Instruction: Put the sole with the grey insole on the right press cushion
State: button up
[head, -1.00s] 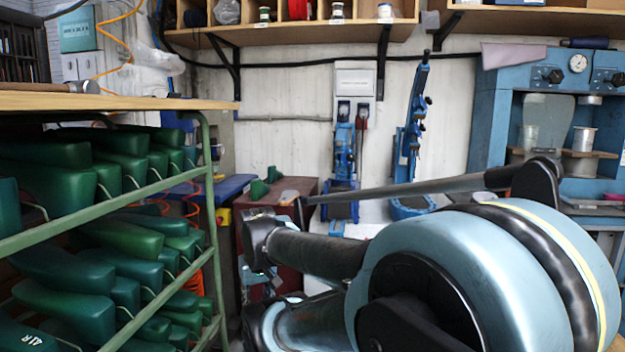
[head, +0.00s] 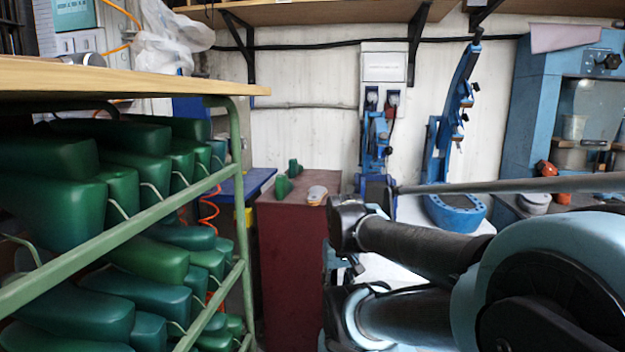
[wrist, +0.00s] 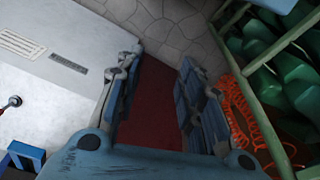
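A small pale, orange-edged object (head: 316,195) lies on top of the dark red cabinet (head: 290,255) in the head view. It is too small to tell whether it is the sole with the grey insole. I cannot make out the press cushions in either view. My gripper (wrist: 158,62) shows in the wrist view with its two blue fingers well apart and nothing between them. A dark red surface shows below, beyond the fingers.
A green rack (head: 150,225) with several green shoe lasts stands close on the left. Two green lasts (head: 288,178) stand on the cabinet. Blue machines (head: 455,205) are at the back. An orange coiled hose (wrist: 238,110) hangs beside the gripper.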

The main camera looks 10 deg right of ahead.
jog(key=o, duration=0.7)
jog(key=shift+s+r, duration=0.1)
jog(key=shift+r, duration=0.75)
notch_tip(320, 180, up, 18)
jog(key=m, duration=0.4)
send_over(313, 198)
jog(key=s, duration=0.2)
jog(key=shift+a+r+h, duration=0.1)
jog(key=shift+a+h, duration=0.15)
jog(key=shift+h, duration=0.05)
jog(key=shift+w, duration=0.25)
jog(key=shift+w+d+f, duration=0.1)
jog(key=shift+w+f, duration=0.15)
jog(key=shift+f, duration=1.2)
jog(key=shift+w+d+f, duration=0.1)
jog(key=shift+w+f, duration=0.2)
jog(key=shift+f, duration=1.2)
jog(key=shift+w+d+f, duration=0.1)
jog(key=shift+w+f, duration=0.15)
jog(key=shift+f, duration=1.2)
